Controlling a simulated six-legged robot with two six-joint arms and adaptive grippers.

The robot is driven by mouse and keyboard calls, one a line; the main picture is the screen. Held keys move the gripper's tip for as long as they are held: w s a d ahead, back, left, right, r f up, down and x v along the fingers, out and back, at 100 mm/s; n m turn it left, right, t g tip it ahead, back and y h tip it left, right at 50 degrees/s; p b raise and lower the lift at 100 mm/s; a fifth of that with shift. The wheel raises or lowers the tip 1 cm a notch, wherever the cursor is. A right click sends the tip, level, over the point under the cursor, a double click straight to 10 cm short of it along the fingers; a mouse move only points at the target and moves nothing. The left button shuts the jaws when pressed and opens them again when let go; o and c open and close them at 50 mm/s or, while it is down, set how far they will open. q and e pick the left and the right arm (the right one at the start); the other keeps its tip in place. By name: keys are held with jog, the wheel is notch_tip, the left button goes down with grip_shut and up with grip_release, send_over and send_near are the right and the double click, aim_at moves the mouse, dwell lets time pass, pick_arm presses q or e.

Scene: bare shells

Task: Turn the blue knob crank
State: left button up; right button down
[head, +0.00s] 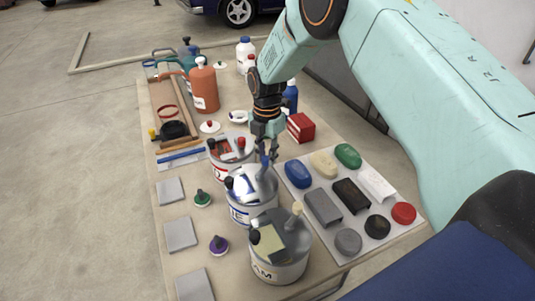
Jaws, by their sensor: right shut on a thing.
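The blue-labelled can (240,212) stands in the middle of a row of three cans on the table, with a metal crank lid on top. A black knob (229,183) shows at the left of this lid. My right gripper (265,158) reaches down from above at the lid's far right side. It is shut on the blue crank knob (264,161), which is mostly hidden between the fingers. My left gripper is not in view.
The red-labelled can (224,167) stands just behind and the cream can (280,265) just in front. A grey tray (331,246) of several coloured blocks lies close on the right. A red box (301,128) and an orange bottle (204,90) stand farther back.

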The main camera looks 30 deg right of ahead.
aim_at(267, 157)
jog(key=shift+s+a+f, duration=0.1)
jog(key=shift+s+f, duration=0.05)
jog(key=shift+s, duration=0.05)
jog(key=c, duration=1.6)
grip_release()
jog(key=o, duration=0.5)
jog(key=shift+c, duration=0.2)
jog(key=shift+w, duration=0.1)
jog(key=shift+r, duration=0.6)
notch_tip(267, 157, up, 11)
jog(key=shift+r, duration=0.1)
